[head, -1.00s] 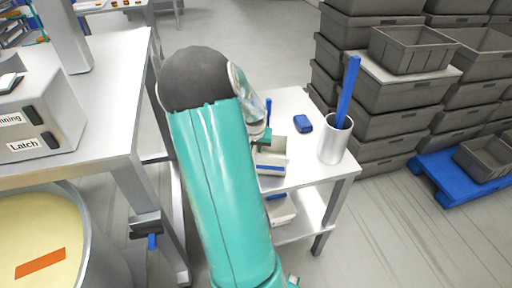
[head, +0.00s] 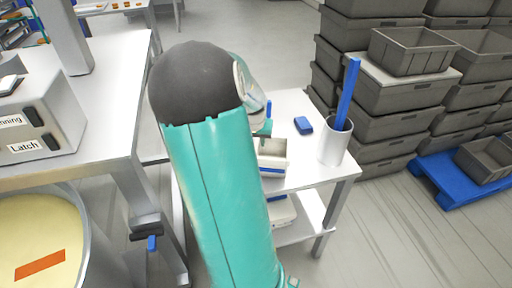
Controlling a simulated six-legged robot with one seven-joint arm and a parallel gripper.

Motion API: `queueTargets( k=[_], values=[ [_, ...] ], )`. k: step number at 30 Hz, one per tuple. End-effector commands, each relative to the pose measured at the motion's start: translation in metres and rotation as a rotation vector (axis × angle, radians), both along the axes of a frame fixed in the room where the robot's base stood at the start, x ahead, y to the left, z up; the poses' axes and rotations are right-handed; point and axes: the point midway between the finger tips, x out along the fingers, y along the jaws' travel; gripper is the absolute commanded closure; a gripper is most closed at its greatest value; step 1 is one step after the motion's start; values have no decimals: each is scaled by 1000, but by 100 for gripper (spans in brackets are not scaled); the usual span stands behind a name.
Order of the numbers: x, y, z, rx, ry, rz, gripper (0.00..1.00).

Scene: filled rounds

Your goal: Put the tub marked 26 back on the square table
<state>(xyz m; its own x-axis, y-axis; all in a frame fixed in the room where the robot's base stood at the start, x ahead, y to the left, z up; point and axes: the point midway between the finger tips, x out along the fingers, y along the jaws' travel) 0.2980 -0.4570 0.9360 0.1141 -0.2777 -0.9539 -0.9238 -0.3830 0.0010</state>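A small light-grey tub (head: 273,158) with a blue strip on its front sits on the small white table (head: 312,172), partly behind my arm. Its number is not readable. My gripper (head: 265,128) is mostly hidden behind my teal arm; only a green finger part shows, just above and behind the tub's far edge. Whether it touches the tub and how far its fingers are apart cannot be seen. Another pale tub (head: 283,213) with a blue strip is on the table's lower shelf, partly hidden by my arm.
A metal cup (head: 335,146) holding a tall blue tool and a blue block (head: 304,125) stand on the small table. A larger bench (head: 112,100) with a labelled box is at left, above a round vat (head: 84,232). Stacked grey crates (head: 385,125) fill the back right; floor at lower right is clear.

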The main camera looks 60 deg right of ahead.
Motion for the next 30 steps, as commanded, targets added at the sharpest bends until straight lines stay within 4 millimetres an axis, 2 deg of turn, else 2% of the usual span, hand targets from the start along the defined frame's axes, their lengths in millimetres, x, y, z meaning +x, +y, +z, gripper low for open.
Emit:
queueTargets(
  k=[3, 9, 20, 23, 25, 29, 30],
  values=[
    [-2, 7, 26, -1, -4, 2, 65],
    [-6, 15, 51, -1, -1, 1, 65],
    [-3, 23, 59, 5, -7, 13, 65],
    [14, 48, 67, 22, -35, 75, 65],
    [31, 80, 77, 43, -64, 149, 65],
    [59, 159, 104, 75, -120, 338, 65],
    [65, 185, 112, 81, -135, 399, 65]
  ],
)
